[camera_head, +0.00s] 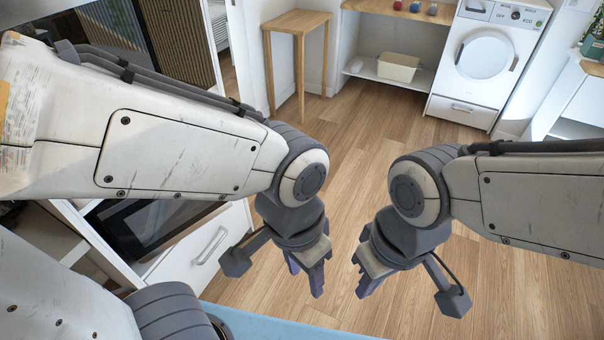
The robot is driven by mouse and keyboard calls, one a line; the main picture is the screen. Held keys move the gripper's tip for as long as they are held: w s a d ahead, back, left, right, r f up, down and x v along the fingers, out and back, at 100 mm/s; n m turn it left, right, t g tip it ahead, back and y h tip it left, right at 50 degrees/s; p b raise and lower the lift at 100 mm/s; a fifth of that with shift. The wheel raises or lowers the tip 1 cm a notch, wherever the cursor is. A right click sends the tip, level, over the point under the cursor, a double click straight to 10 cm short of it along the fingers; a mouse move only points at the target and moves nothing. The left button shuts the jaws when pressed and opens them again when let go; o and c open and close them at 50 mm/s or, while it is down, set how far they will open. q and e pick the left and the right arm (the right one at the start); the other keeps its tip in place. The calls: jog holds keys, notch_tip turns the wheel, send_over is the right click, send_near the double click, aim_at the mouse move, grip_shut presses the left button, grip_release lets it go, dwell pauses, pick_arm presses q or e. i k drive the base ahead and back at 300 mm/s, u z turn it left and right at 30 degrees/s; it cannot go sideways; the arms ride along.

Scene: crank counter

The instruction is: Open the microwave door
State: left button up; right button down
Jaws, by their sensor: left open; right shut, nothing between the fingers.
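A dark glass-fronted appliance (145,232) is set in white cabinetry at the lower left, partly hidden behind my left arm. It may be the microwave or an oven; I cannot tell which, nor whether its door is fully shut. My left gripper (304,274) is open and empty, pointing down over the floor to the right of the appliance. My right gripper (366,277) is shut and empty, a short way right of the left one. Neither gripper touches anything.
A white drawer front with a handle (211,246) lies beside the dark glass. A wooden side table (297,22), a shelf with a cream bin (398,67) and a white washing machine (485,55) stand at the back. Wooden floor (345,130) is clear between.

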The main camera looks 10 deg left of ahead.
aim_at(149, 228)
jog(key=z, duration=0.45)
jog(key=i, duration=2.4)
jog(key=u, duration=2.35)
jog(key=k, duration=0.2)
jog(key=u, duration=0.6)
